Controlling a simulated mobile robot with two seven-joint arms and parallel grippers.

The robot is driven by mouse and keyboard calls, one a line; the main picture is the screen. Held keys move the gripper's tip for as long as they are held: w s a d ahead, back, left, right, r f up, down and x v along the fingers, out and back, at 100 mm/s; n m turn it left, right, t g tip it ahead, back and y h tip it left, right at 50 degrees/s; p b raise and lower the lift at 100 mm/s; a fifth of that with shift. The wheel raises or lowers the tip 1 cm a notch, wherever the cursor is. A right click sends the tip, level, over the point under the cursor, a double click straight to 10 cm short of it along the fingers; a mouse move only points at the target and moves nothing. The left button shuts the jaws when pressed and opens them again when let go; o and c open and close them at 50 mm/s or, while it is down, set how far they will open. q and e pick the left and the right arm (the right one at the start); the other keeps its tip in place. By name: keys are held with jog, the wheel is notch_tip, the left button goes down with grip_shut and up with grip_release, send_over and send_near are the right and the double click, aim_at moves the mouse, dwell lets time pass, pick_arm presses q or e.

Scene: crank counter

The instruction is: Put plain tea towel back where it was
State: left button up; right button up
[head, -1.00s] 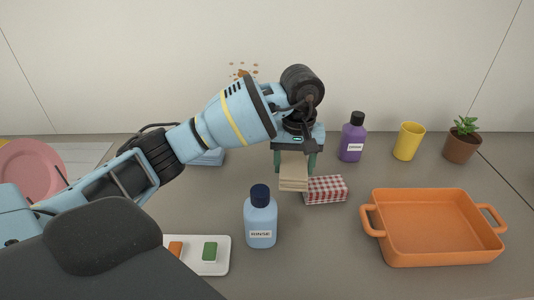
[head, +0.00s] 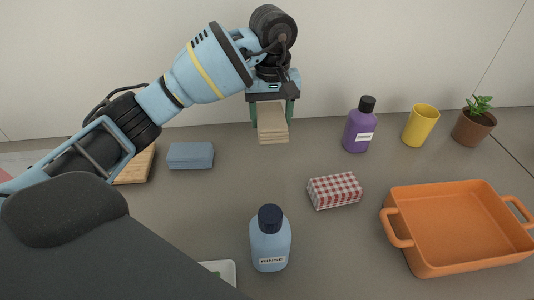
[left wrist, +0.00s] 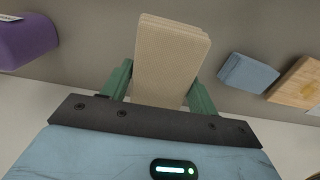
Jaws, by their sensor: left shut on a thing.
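The plain tea towel (head: 272,123) is a beige folded block. My left gripper (head: 271,112) is shut on it and holds it upright, seemingly above the back of the counter. In the left wrist view the towel (left wrist: 171,58) sits between the two green fingers of the gripper (left wrist: 160,85). A red-checked folded towel (head: 335,190) lies on the counter to the right and nearer. A blue folded cloth (head: 191,156) lies to the left; it also shows in the left wrist view (left wrist: 248,73). My right gripper is not in view.
A blue RINSE bottle (head: 270,240) stands in front. A purple bottle (head: 359,128), yellow cup (head: 420,126) and potted plant (head: 474,123) stand at the back right. An orange dish (head: 460,230) is at the right. A wooden board (head: 137,166) lies left.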

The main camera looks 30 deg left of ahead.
aim_at(271, 158)
pick_arm(q)
jog(key=shift+s+d+f, duration=0.1)
jog(key=shift+f, duration=4.85)
jog(key=shift+f, duration=0.15)
jog(key=o, duration=1.2)
jog(key=shift+c, duration=0.2)
notch_tip(271, 158, up, 12)
jog(key=shift+r+p, duration=0.15)
jog(key=shift+p, duration=0.15)
